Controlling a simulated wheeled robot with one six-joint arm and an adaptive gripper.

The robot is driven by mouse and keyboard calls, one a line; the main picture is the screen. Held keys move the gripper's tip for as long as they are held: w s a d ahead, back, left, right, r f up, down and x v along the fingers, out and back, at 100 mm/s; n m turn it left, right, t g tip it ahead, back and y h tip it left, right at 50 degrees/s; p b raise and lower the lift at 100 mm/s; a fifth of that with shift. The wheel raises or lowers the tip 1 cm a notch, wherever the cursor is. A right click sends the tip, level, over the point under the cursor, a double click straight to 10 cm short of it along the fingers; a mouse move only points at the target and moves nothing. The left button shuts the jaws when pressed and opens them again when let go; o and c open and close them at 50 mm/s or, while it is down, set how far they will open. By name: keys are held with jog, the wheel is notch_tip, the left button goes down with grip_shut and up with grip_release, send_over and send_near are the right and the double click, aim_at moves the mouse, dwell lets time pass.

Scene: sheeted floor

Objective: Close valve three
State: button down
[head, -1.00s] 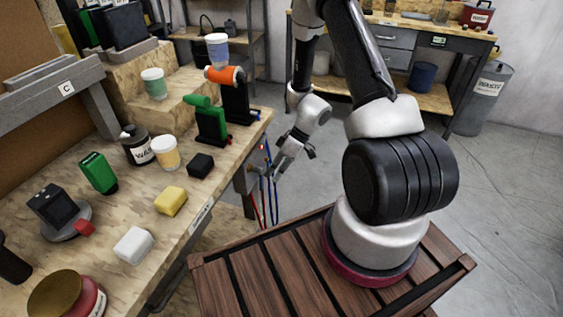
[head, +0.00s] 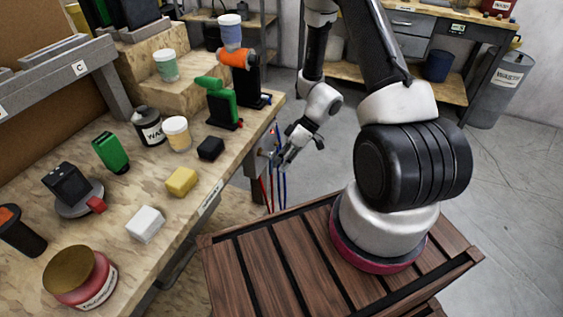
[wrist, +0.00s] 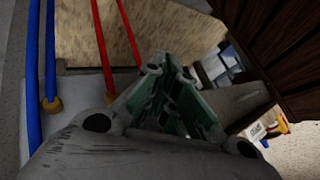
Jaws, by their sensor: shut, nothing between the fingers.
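My gripper (head: 278,158) hangs at the end of the bench, close to the bench leg and beside thin red and blue lines. In the wrist view its fingers (wrist: 175,75) are together with nothing between them. The wrist view shows two blue lines (wrist: 50,50) and two red lines (wrist: 101,40), some ending in brass fittings (wrist: 51,106) on a pale surface. The lines also show below the gripper in the head view (head: 272,182). I cannot make out valve three or its handle, or whether the gripper touches anything.
The wooden bench (head: 215,165) on the left holds a yellow block (head: 181,181), a white block (head: 145,224), a black block (head: 211,148), jars and tools. My slatted deck lies below the arm. Open grey floor (head: 505,185) lies to the right, with a waste bin (head: 497,90) behind.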

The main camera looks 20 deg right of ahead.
jog(key=shift+s+a+f+g+y, duration=0.1)
jog(key=shift+g+y, duration=0.2)
jog(key=s+a+r+m+g+y, duration=0.1)
jog(key=s+a+m+g+y, duration=0.1)
jog(key=s+a+g+y, duration=0.2)
jog(key=shift+s+a+r+m+g+y, duration=0.25)
jog(key=shift+s+a+m+g+y, duration=0.15)
jog(key=shift+y, duration=1.5)
jog(key=shift+r, duration=0.1)
dwell(0.3)
